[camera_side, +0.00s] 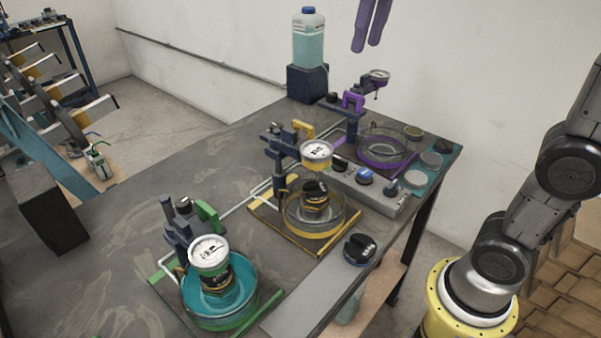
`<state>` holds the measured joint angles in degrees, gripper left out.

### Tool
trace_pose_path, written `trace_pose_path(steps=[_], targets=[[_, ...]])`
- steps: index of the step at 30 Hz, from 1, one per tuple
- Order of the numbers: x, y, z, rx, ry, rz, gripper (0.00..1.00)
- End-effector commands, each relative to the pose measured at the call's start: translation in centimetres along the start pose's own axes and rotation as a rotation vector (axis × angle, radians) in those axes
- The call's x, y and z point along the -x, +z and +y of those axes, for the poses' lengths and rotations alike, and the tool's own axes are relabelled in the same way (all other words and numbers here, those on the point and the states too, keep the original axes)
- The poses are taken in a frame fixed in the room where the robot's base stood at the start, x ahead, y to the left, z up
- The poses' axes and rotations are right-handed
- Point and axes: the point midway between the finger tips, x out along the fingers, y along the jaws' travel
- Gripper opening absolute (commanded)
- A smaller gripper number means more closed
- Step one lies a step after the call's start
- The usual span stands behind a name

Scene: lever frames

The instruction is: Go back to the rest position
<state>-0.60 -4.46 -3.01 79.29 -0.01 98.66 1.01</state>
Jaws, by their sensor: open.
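My gripper (367,47) shows at the top of the side view as two dark purple fingers pointing down, slightly apart. It is open, empty and clear of everything, high above the back of the table. Three lever frames stand on the table: one with a green handle (208,216) at the front, one with a yellow handle (302,128) in the middle, one with a purple handle (352,100) at the back. The gripper's upper part is out of view.
The grey table (120,235) carries glass bowls on the green, yellow and purple bases. A jug of pale green liquid (309,42) stands on a dark block at the back. A black knob (359,249) sits near the right edge.

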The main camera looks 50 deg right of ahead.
Motion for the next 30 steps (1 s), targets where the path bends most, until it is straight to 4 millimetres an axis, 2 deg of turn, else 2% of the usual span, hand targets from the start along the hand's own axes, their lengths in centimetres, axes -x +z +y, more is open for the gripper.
trace_pose_path(steps=[1,5,8,15,19,23,30], targets=[[-0.2,2.1,0.1,-0.001,0.000,0.023,0.45],[-2.0,6.2,0.2,-0.002,0.000,0.081,0.45],[-4.2,9.1,0.3,-0.002,0.000,0.126,0.45],[-11.2,14.9,0.4,0.000,0.000,0.224,0.45],[-15.0,16.8,0.5,0.002,0.000,0.258,0.45],[-17.7,17.2,0.5,0.005,0.001,0.275,0.45],[-17.6,16.0,0.5,0.008,0.001,0.327,0.45]])
